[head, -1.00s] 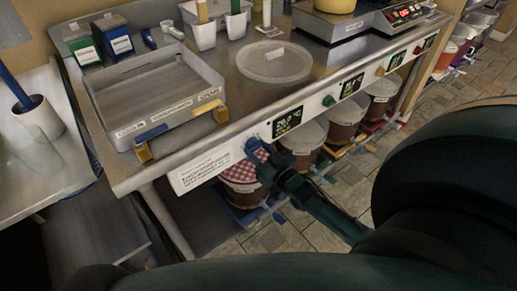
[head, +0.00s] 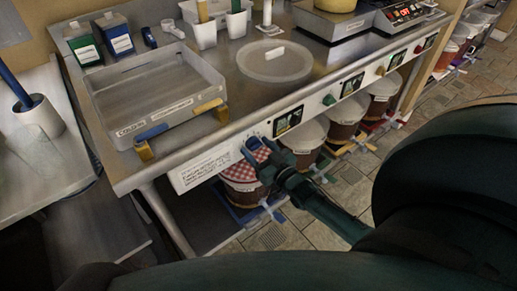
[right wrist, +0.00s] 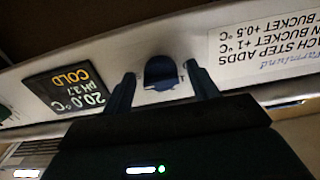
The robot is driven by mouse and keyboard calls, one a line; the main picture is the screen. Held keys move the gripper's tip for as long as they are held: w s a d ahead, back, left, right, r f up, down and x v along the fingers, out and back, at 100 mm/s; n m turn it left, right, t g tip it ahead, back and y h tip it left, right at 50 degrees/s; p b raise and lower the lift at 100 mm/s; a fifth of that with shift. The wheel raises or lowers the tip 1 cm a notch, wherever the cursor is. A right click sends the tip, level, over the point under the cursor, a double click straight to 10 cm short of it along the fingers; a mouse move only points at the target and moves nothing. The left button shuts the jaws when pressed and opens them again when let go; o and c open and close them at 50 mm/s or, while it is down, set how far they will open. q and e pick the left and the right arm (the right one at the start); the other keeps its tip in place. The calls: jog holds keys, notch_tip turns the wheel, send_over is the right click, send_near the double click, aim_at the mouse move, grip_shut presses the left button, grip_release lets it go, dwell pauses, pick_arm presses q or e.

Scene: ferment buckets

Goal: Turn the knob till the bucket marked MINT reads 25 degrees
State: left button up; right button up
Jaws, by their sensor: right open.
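A blue knob (right wrist: 160,74) sits on the front rail of the steel bench, beside a dark display (right wrist: 66,90). In the right wrist view, which is upside down, the display reads 20.0 °C, pH 3.7, COLD. My right gripper (right wrist: 163,88) is open, one finger on each side of the knob, with gaps visible. A bucket with a red checked cover (head: 236,182) stands below the rail, partly hidden by my arm. I cannot read MINT on any bucket. My left gripper is not in view.
A white label (right wrist: 268,45) about degrees added per step is beside the knob. A green knob (head: 329,100) and more displays run along the rail. Lidded buckets (head: 347,111) stand below. A tray (head: 165,98) and a round lid (head: 274,64) lie on the bench.

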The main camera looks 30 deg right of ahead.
jog(key=s+d, duration=0.1)
jog(key=s, duration=1.2)
